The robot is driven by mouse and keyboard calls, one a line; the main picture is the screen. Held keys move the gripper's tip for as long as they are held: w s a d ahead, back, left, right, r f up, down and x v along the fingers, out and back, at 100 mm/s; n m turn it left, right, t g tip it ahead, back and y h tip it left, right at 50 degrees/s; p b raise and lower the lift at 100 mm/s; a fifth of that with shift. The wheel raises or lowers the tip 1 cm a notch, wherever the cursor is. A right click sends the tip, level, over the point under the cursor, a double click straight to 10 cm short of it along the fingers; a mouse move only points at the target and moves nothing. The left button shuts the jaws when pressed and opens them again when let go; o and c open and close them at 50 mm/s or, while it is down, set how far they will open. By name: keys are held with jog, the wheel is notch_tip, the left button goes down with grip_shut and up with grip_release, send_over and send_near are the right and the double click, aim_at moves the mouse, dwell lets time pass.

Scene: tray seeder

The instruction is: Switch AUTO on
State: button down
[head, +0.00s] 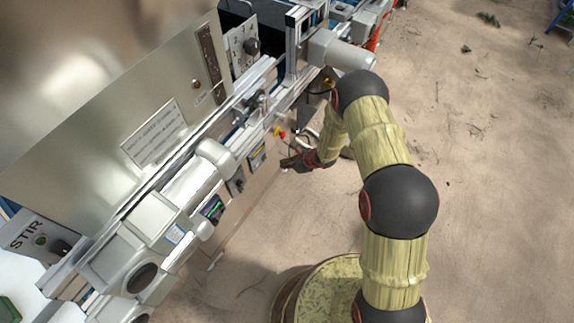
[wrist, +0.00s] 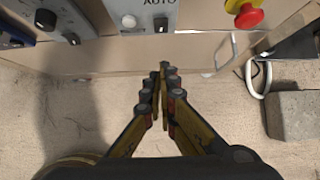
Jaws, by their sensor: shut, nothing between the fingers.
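The AUTO panel (wrist: 146,14) is a grey plate at the top of the wrist view, its label cut by the frame edge. It carries a pale round knob or button (wrist: 129,20) and a small black switch (wrist: 161,25) under the word AUTO; I cannot tell the switch's position. My gripper (wrist: 164,72) is shut and empty, its fingertips apart from the switch and below it in the picture. In the head view my gripper (head: 287,162) is beside the machine's front, near the small panels; the AUTO label is not readable there.
A red stop button (wrist: 248,17) on yellow sits right of the AUTO panel, and a panel with dark knobs (wrist: 46,19) sits left. A white cable (wrist: 262,75) and a grey block (wrist: 293,115) are at right. The sandy floor (head: 480,200) is open.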

aim_at(264, 158)
jog(key=w+a+f+b, duration=0.2)
jog(key=w+a+f, duration=0.2)
jog(key=a, duration=0.1)
jog(key=shift+w+a+f+b, duration=0.3)
jog(key=shift+a+f+b, duration=0.05)
jog(key=shift+a+b, duration=0.05)
